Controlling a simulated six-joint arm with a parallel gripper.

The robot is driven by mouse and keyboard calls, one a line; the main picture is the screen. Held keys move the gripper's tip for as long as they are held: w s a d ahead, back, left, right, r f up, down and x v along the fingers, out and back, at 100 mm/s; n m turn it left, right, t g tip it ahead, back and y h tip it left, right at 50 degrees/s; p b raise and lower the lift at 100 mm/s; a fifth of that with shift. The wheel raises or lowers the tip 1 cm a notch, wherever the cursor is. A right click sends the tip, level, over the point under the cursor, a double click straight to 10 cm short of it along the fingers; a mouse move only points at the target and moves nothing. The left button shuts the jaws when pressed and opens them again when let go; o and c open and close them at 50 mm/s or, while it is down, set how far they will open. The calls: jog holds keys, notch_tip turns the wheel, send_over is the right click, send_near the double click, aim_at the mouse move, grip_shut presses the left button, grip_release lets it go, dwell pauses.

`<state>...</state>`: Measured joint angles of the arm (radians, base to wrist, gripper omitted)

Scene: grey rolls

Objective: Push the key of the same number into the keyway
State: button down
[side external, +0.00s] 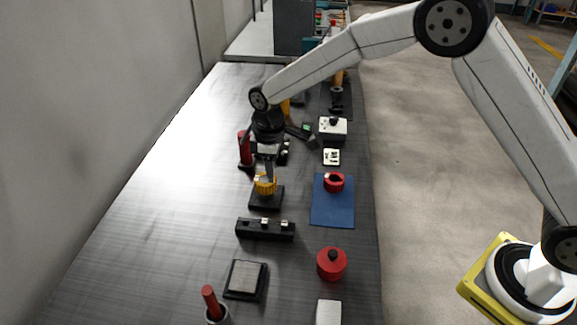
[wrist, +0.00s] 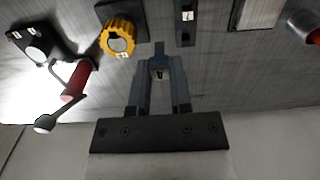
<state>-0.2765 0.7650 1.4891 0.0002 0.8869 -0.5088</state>
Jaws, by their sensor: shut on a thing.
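A yellow toothed hub (side external: 265,187) sits on a black base (side external: 265,201) in the side view. It also shows in the wrist view (wrist: 106,37), left of my fingers, with a round pale bore. My gripper (side external: 268,173) points down close above or beside the hub; whether it touches cannot be told. In the wrist view my gripper (wrist: 160,62) is shut on a small dark key (wrist: 159,73) with a pale mark; its number is too small to read. A black key rack (side external: 265,231) with small pale pieces stands in front of the hub. The keyway is not clearly visible.
A red ring (side external: 334,182) lies on a blue mat (side external: 333,212) to the right. A red knobbed pot (side external: 331,265), a grey-topped black block (side external: 246,280) and a red-handled tool (side external: 210,301) stand nearer. The table's left side is clear.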

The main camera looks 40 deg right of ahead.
jog(key=w+d, duration=0.4)
jog(key=w, duration=0.2)
jog(key=shift+w+r, duration=0.3)
jog(key=shift+d+f, duration=0.1)
jog(key=shift+f, duration=2.75)
jog(key=shift+f, duration=2.2)
jog(key=shift+c, duration=2.3)
grip_release()
jog(key=shift+r, duration=0.15)
notch_tip(320, 180, up, 8)
jog(key=shift+f, duration=0.2)
